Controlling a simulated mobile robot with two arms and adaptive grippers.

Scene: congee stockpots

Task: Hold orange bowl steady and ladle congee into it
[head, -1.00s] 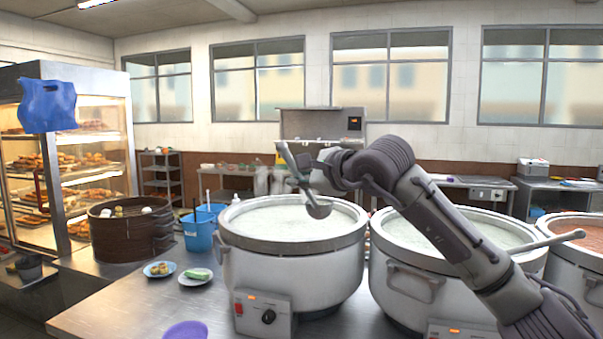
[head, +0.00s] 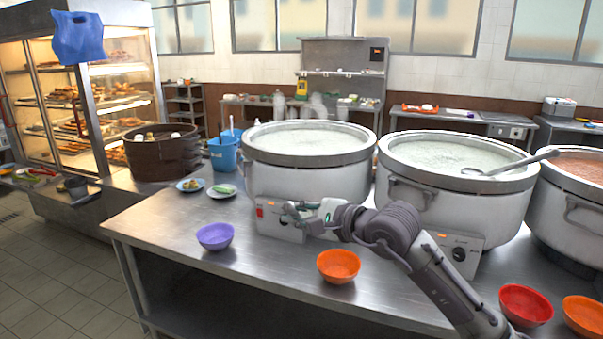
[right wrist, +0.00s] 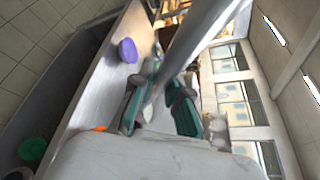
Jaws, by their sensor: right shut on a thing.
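An orange bowl (head: 338,265) stands upright near the front edge of the steel counter (head: 180,230). A second orange bowl (head: 583,316) is at the bottom right corner. My right gripper (head: 296,212) is in front of the left stockpot (head: 305,180), behind and left of the nearer orange bowl. In the right wrist view, a long grey ladle handle (right wrist: 198,38) runs between the fingers of my right gripper (right wrist: 165,92), which is shut on it. The ladle is hard to make out in the head view. White congee (head: 308,141) fills the left pot. My left gripper is out of view.
A purple bowl (head: 215,236) and two small plates of food lie left of the gripper. A red bowl (head: 525,305) is at the right front. Another ladle (head: 510,164) rests in the middle pot (head: 455,195). A blue bucket (head: 223,152) stands behind.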

